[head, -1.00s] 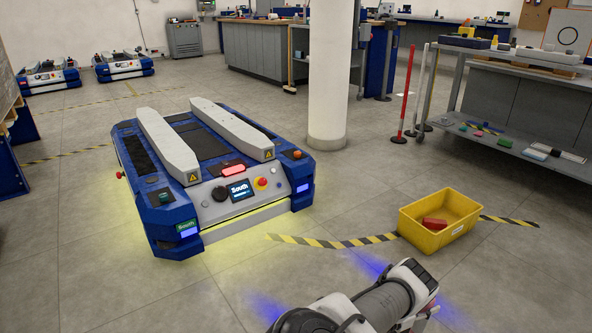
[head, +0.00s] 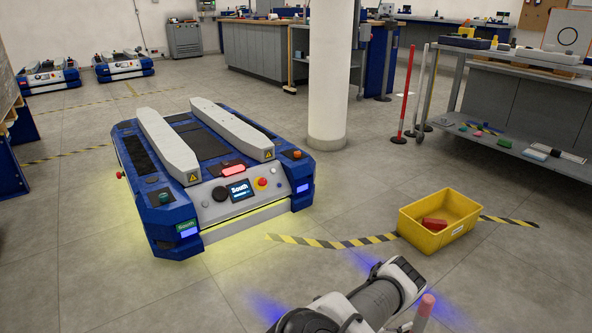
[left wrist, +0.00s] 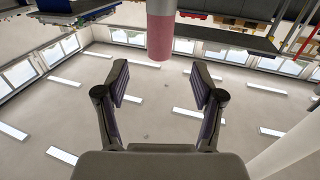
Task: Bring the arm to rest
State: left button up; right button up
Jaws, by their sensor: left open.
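My left arm (head: 370,303) comes in at the bottom of the head view, its pale and dark links low over the floor. Its fingers cannot be made out clearly there. In the left wrist view my left gripper (left wrist: 159,80) has its two dark fingers spread wide, with nothing between them. Beyond the fingertips is a grey cylinder with a pink end (left wrist: 160,40); I cannot tell what it belongs to. My right gripper is not in view.
A blue lift cart (head: 205,175) stands ahead on the left. A yellow bin (head: 436,228) with a red block (head: 434,225) sits on the floor to the right. A white pillar (head: 329,75) and a grey shelf bench (head: 520,110) stand beyond. Floor between cart and bin is open.

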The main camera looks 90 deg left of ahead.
pick_arm(q)
jog(key=shift+s+d, duration=0.15)
jog(key=shift+s, duration=0.4)
jog(key=shift+w, duration=0.1)
